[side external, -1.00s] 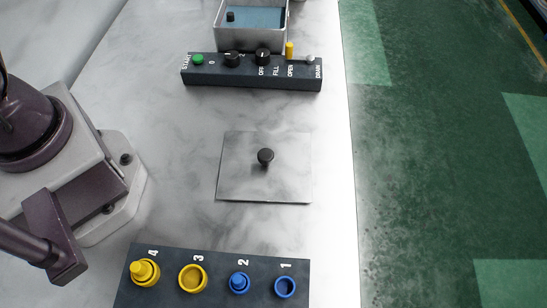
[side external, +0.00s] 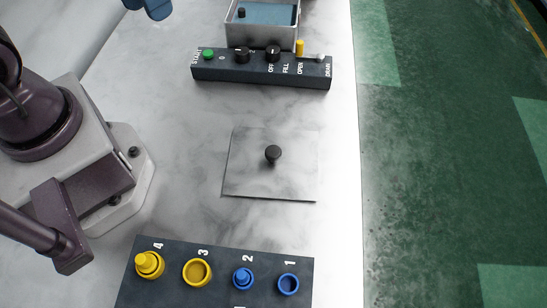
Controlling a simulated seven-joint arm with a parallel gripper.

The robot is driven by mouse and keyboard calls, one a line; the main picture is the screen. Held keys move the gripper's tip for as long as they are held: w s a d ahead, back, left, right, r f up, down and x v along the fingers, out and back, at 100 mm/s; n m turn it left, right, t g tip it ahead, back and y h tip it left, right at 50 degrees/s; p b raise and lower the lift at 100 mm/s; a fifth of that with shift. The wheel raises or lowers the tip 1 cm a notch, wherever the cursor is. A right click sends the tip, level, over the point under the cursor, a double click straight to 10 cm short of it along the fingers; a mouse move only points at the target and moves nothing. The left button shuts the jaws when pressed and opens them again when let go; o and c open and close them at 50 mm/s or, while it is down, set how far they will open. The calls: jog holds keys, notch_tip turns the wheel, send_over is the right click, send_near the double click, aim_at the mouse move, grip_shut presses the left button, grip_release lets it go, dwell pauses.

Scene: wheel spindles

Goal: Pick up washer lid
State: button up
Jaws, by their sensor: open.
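The washer lid (side external: 247,179) is a thin, square, shiny metal plate lying flat on the marble table. A black round knob (side external: 273,153) stands up from its middle. Nothing touches the lid or its knob. A blue part at the top edge, left of the middle, appears to be the end of my gripper (side external: 148,7); most of it is cut off by the picture. It is far from the lid and holds nothing that I can see.
A grey metal tub (side external: 262,36) with a blue inside stands at the back behind a dark control panel (side external: 235,72) with a green button and knobs. A dark numbered panel (side external: 215,262) with yellow and blue rings and pegs lies at the front. Table around the lid is clear.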

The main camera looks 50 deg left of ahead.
notch_tip(320, 180, down, 10)
jog(key=w+d+r+n+g+h, duration=0.1)
jog(key=d+n+g+h, duration=0.2)
jog(key=n+g+h, duration=0.15)
jog(key=n+t+h, duration=0.3)
jog(key=n+h, duration=0.5)
jog(key=n, duration=0.2)
send_near(274, 151)
jog(key=s+a, duration=0.2)
jog(key=s, duration=0.1)
jog(key=s+a, duration=0.1)
jog(key=shift+s, duration=0.3)
jog(key=w, duration=0.1)
jog(key=w+n+t, duration=0.1)
jog(key=shift+w+d+r+n, duration=0.15)
jog(key=shift+w+n, duration=0.1)
jog(key=shift+w+d+t, duration=0.15)
jog(key=shift+d+t, duration=0.1)
jog(key=shift+d, duration=0.05)
jog(key=x, duration=0.6)
jog(key=shift+d, duration=0.3)
jog(key=x, duration=0.5)
jog(key=shift+w+d+f, duration=0.25)
jog(key=shift+w+d, duration=0.05)
